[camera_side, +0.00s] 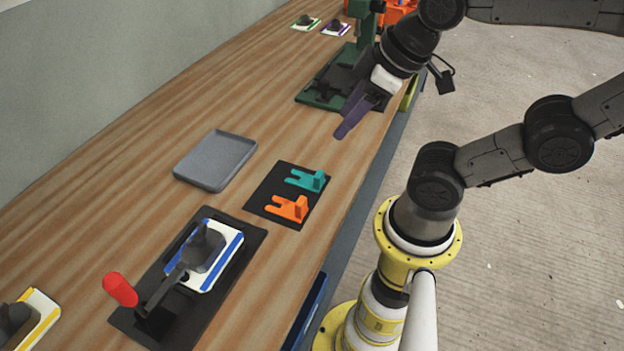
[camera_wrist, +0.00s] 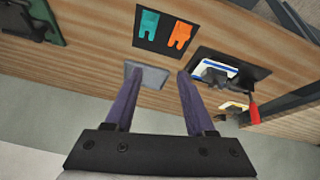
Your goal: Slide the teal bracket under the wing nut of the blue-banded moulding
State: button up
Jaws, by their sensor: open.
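The teal bracket (camera_side: 307,181) lies flat on a black mat (camera_side: 262,199), forked end to the left with an upright tab at its right end. It also shows in the wrist view (camera_wrist: 180,35). The blue-banded moulding (camera_side: 229,252), white with blue stripes, sits on a black base plate (camera_side: 207,317). A dark grey fitting (camera_side: 203,243) stands on top of it; I cannot make out a wing nut's shape clearly. My gripper (camera_side: 342,134) is high above the bench's right side, beyond the mat. Its purple fingers (camera_wrist: 159,73) are apart and empty in the wrist view.
An orange bracket (camera_side: 288,208) lies beside the teal one. A red-handled clamp (camera_side: 120,290) rises at the base plate. A grey tray (camera_side: 214,160) lies left of the mat. A green press (camera_side: 330,85) stands beyond. A yellow-banded moulding (camera_side: 37,317) is at lower left.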

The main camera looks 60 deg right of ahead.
jog(key=n, duration=0.4)
jog(key=n+g, duration=0.6)
jog(key=n, duration=0.6)
send_over(319, 174)
jog(key=f, duration=1.4)
jog(key=shift+s+a+f, duration=0.15)
jog(key=shift+a, duration=0.05)
jog(key=shift+d+f, duration=0.2)
jog(key=shift+f, duration=2.85)
grip_shut()
